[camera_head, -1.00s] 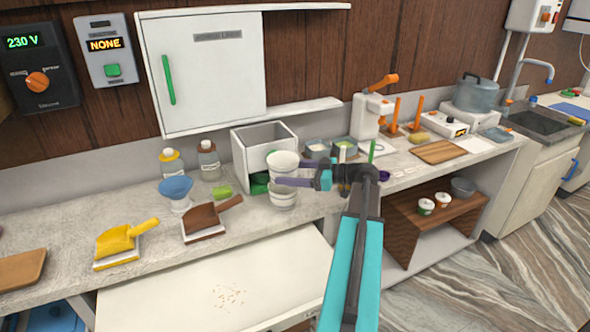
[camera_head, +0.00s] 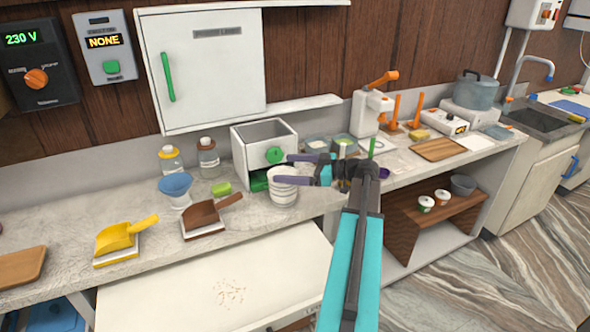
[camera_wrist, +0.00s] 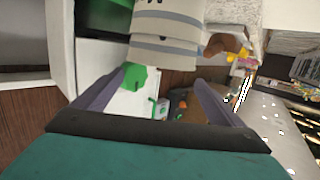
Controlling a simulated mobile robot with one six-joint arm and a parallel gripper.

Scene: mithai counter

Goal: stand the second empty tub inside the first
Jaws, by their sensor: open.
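The two white tubs (camera_head: 284,188) stand on the counter as one short stack, one set down in the other, in front of the grey-white box. Their banded sides also show at the top of the wrist view (camera_wrist: 166,33). My gripper (camera_head: 284,169) is just above and to the right of the stack, its purple fingers spread. In the wrist view the fingers (camera_wrist: 155,92) are apart with nothing between them, and the tubs lie beyond the tips. How deep the upper tub sits is hard to see.
A white box with a green knob (camera_head: 274,155) stands right behind the tubs. A blue funnel (camera_head: 175,186), a brown scoop (camera_head: 204,216) and a yellow scoop (camera_head: 118,238) are to the left.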

